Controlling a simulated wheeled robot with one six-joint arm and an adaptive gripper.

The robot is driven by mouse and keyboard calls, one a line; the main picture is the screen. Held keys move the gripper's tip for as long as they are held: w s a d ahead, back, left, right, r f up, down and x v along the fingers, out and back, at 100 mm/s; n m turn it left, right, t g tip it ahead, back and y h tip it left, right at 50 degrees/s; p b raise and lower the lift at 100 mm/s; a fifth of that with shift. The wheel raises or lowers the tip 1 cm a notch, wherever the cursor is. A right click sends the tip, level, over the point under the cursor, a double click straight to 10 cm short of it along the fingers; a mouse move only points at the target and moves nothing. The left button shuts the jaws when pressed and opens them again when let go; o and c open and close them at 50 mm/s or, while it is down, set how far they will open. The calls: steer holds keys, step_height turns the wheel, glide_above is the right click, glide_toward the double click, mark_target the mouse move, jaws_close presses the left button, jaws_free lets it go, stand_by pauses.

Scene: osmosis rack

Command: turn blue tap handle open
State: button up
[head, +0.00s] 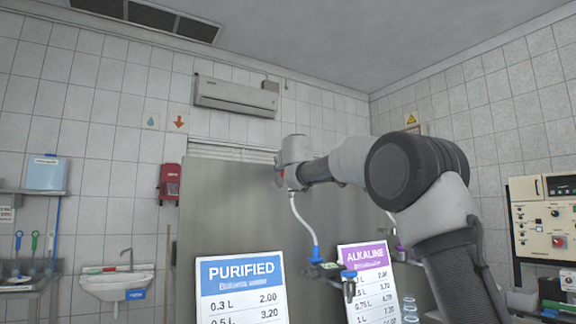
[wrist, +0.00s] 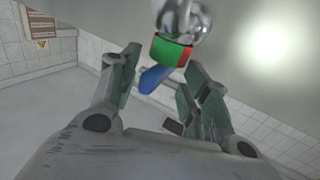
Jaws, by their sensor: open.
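The blue tap handle (wrist: 155,79) shows in the wrist view below a collar (wrist: 171,51) that is green with a red end. A shiny chrome tap body (wrist: 188,18) is above the collar. My gripper (wrist: 160,64) is open, with one finger on each side of the handle. I cannot tell whether either finger touches it. In the head view my gripper (head: 281,174) is at the grey panel, small and partly hidden by my wrist. The handle cannot be made out there.
A large grey panel (head: 225,215) stands behind my arm. A white hose (head: 302,222) hangs below my wrist to a blue fitting (head: 315,254). PURIFIED (head: 240,288) and ALKALINE (head: 367,283) price signs stand in front. A sink (head: 118,284) is at left, a control box (head: 542,218) at right.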

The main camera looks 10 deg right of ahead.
steer(key=s+a, duration=0.1)
steer(key=s, duration=1)
steer(key=shift+s, duration=0.3)
steer(key=s+d+f+n+g+h, duration=0.2)
steer(key=d+f+g+h, duration=0.15)
steer(key=d+f, duration=0.6)
steer(key=s+d+f+n+g, duration=0.1)
steer(key=s+d+f+g, duration=0.2)
steer(key=s+f, duration=0.4)
steer(key=s+d+f+g, duration=0.3)
steer(key=s+f, duration=0.3)
steer(key=f, duration=0.4)
steer(key=s+f+g+y, duration=0.1)
steer(key=s+f, duration=0.4)
steer(key=s, duration=0.4)
steer(key=s+f+m+g+y, duration=0.1)
steer(key=s+f+g+y, duration=0.1)
steer(key=s+f, duration=0.4)
steer(key=s+f+m+g+y, duration=0.1)
steer(key=s+f, duration=0.5)
steer(key=s, duration=0.8)
steer(key=shift+y, duration=0.55)
